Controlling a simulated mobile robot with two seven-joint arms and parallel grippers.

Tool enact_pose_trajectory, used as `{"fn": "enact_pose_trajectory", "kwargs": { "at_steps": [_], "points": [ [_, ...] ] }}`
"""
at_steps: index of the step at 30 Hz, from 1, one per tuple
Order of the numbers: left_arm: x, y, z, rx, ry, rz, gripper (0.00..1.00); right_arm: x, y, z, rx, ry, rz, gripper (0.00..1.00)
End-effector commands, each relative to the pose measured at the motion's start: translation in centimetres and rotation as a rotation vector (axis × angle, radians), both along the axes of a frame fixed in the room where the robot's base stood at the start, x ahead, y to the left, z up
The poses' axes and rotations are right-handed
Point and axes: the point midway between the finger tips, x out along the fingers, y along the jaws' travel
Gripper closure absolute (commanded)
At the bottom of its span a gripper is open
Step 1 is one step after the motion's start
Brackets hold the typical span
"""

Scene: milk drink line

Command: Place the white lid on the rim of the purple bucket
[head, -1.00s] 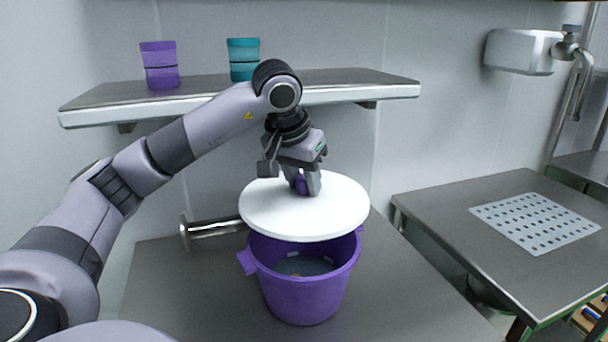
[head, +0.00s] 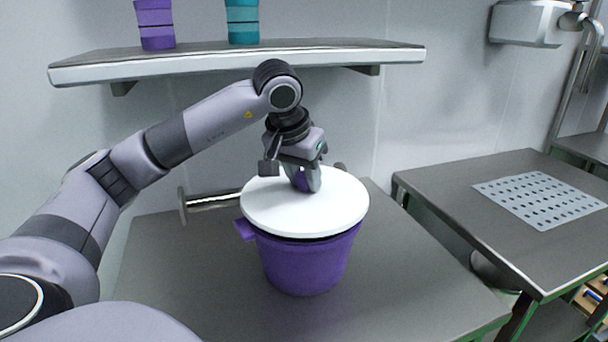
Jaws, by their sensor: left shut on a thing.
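The round white lid (head: 275,211) lies level over the mouth of the purple bucket (head: 308,264) and hides its inside. A thin dark line shows under the lid's front edge, so I cannot tell whether it touches the rim all around. The bucket stands upright on the steel table, with one handle out to the left. My left gripper (head: 305,182) points down at the lid's middle and is shut on its purple knob, which is mostly hidden between the fingers. My right gripper is not in view.
A wall shelf (head: 240,60) behind holds purple containers (head: 155,24) and teal containers (head: 242,22). A metal bar (head: 212,202) sits behind the bucket. A second table with a perforated plate (head: 540,198) stands at right. The front table is clear around the bucket.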

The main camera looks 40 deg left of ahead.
Motion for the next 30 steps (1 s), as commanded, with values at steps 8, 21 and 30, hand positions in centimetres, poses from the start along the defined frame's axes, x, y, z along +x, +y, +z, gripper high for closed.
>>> {"fn": "enact_pose_trajectory", "kwargs": {
  "at_steps": [8,21,30],
  "points": [
    [0.0,0.0,-0.1,0.0,-0.001,0.0,1.0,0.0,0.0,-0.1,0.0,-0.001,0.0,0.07],
    [0.0,0.0,-1.0,0.0,-0.001,0.0,1.0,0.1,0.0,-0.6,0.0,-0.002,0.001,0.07],
    [0.0,0.0,-1.6,0.001,0.0,0.0,1.0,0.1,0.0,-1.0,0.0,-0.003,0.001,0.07]
  ]
}}
